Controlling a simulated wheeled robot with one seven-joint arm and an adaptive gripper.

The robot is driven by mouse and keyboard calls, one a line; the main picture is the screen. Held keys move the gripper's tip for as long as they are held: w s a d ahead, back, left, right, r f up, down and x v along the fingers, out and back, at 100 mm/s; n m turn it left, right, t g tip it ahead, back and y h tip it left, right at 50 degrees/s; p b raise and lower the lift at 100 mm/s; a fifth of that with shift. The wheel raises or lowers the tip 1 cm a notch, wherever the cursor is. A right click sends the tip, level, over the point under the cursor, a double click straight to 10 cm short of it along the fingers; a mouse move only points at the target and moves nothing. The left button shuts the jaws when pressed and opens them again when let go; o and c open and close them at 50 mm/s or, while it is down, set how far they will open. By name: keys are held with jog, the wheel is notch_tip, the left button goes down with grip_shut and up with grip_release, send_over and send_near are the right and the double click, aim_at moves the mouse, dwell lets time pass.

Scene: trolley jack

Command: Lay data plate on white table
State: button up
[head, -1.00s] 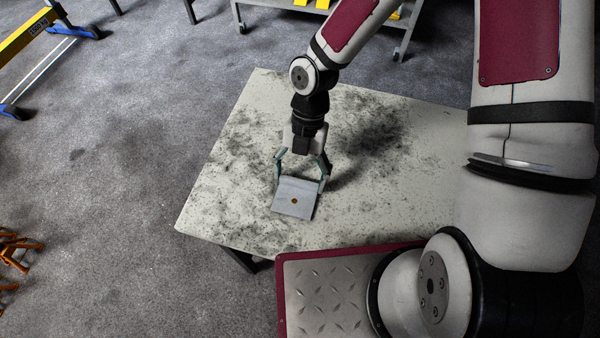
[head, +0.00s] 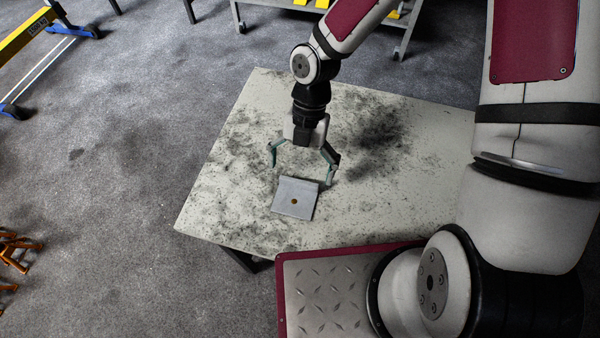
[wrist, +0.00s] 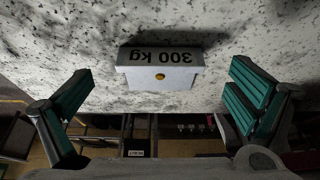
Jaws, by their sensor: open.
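The data plate (head: 295,198) is a small light grey plate with a yellow-brown dot, resting on the white table (head: 225,215) near its front left part. In the wrist view the data plate (wrist: 160,70) shows a "300 kg" label, upside down, on a bent edge. My gripper (head: 303,168) is open and empty, just behind and above the plate, with its fingers spread apart. In the wrist view both teal finger pads of my gripper (wrist: 160,100) stand wide of the plate and do not touch it.
The table top is speckled with dark stains and otherwise bare. A yellow and blue stand (head: 35,35) is at the upper left on the grey floor. A grey trolley (head: 290,15) stands behind the table. Orange parts (head: 14,255) are at the left edge.

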jog(key=v, duration=1)
jog(key=s+d+r+m+t+h, duration=0.35)
jog(key=d+r+m, duration=0.75)
jog(key=m, duration=0.4)
jog(key=s+d+r+m+t+y, duration=0.1)
jog(key=s+d+r+m+t, duration=0.1)
jog(key=s+r+m, duration=0.3)
jog(key=s+d+r+m+t+y, duration=0.1)
jog(key=s+r+m+t, duration=0.2)
jog(key=m, duration=0.9)
jog(key=shift+s+d+r, duration=0.4)
jog(key=shift+s+r, duration=0.65)
jog(key=shift+r, duration=0.75)
